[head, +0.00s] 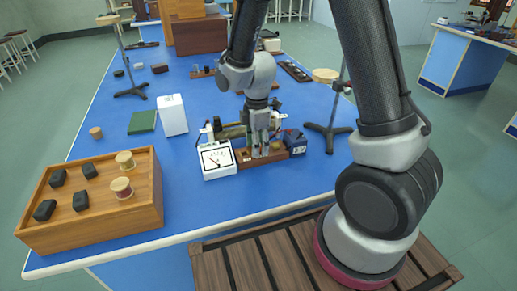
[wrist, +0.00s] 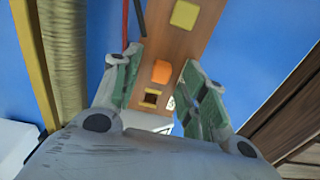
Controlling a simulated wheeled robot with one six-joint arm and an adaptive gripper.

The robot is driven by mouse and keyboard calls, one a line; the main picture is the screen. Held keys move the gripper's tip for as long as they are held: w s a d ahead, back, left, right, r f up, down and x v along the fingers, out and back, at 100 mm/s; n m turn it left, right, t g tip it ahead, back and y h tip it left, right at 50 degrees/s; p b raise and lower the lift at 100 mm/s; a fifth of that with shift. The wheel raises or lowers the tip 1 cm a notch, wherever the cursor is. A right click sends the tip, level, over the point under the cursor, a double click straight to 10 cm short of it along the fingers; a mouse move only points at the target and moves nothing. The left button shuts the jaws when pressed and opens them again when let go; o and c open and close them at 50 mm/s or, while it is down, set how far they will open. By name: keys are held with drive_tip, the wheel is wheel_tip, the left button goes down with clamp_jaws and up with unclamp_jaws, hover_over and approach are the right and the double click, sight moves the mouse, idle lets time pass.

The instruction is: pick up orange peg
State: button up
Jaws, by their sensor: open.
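The orange peg (wrist: 161,72) shows in the wrist view, standing in a wooden strip (wrist: 176,42) on the blue bench. My gripper (wrist: 165,68) is open, with one green-padded finger on each side of the strip and the peg between them in the picture. I cannot tell whether the fingers touch the strip. A dark square hole (wrist: 151,97) lies just below the peg, and a yellow square piece (wrist: 184,15) sits above it on the strip. In the head view my gripper (head: 264,150) is low over the wooden strip (head: 262,160); the peg is hidden there.
A white meter (head: 218,160) stands left of the strip and a dark blue box (head: 295,141) right of it. A brass cylinder (wrist: 63,50) lies left of my gripper. A wooden box (head: 92,212) with dark blocks and spools is at front left. Stands rise nearby.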

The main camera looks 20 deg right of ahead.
clamp_jaws()
